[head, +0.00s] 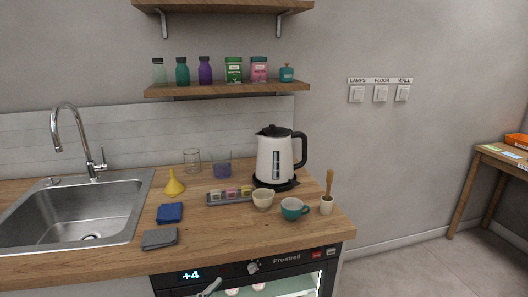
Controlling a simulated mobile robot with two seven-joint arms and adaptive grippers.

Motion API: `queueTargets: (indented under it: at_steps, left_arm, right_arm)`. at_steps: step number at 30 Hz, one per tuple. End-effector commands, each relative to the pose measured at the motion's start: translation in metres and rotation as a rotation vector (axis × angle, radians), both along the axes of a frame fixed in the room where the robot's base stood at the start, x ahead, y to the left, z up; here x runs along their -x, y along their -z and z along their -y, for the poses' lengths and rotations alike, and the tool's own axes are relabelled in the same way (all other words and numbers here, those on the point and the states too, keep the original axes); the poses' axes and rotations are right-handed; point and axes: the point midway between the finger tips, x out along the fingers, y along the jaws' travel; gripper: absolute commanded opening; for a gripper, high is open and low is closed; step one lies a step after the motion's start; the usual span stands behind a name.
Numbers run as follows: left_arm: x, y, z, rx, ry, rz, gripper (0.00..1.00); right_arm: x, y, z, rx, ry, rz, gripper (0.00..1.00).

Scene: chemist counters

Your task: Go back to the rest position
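Neither my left gripper nor my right gripper can be made out in the head view. A small grey metal part (209,288) shows at the bottom edge in front of the appliance, and I cannot tell what it belongs to. The wooden counter (225,230) fills the lower left. On it stand a white and black kettle (274,160), a cream cup (263,199), a teal cup (293,208) and a small pot with a wooden tool (326,205).
A steel sink (85,212) with a tap lies left. A yellow funnel (173,184), blue cloth (169,213), grey cloth (160,238) and tray of small packets (230,196) lie on the counter. A shelf (225,90) holds jars and tins. Floor is clear before the side table (500,160).

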Motion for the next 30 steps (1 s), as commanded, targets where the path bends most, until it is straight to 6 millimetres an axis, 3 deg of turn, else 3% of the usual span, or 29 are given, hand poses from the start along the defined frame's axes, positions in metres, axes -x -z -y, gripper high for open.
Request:
queueTargets:
  at_steps: [1,6,9,12,18,30]
  left_arm:
    - [0.009,0.034,-0.017,0.002,-0.062,-0.101,0.72]
    - [0.05,0.131,-0.069,-0.014,-0.225,-0.394,0.72]
    - [0.085,0.178,-0.094,-0.029,-0.294,-0.546,0.72]
    - [0.117,0.212,-0.112,-0.044,-0.344,-0.663,0.72]
    - [0.154,0.245,-0.13,-0.059,-0.388,-0.784,0.72]
    - [0.157,0.247,-0.131,-0.061,-0.39,-0.792,0.72]
  right_arm:
    - [0.0,0.0,0.0,0.0,0.0,0.0,0.85]
    - [0.0,0.0,0.0,0.0,0.0,0.0,0.85]
    - [0.0,0.0,0.0,0.0,0.0,0.0,0.85]
    - [0.0,0.0,0.0,0.0,0.0,-0.001,0.85]
    - [0.0,0.0,0.0,0.0,0.0,-0.001,0.85]
    - [0.0,0.0,0.0,0.0,0.0,-0.001,0.85]
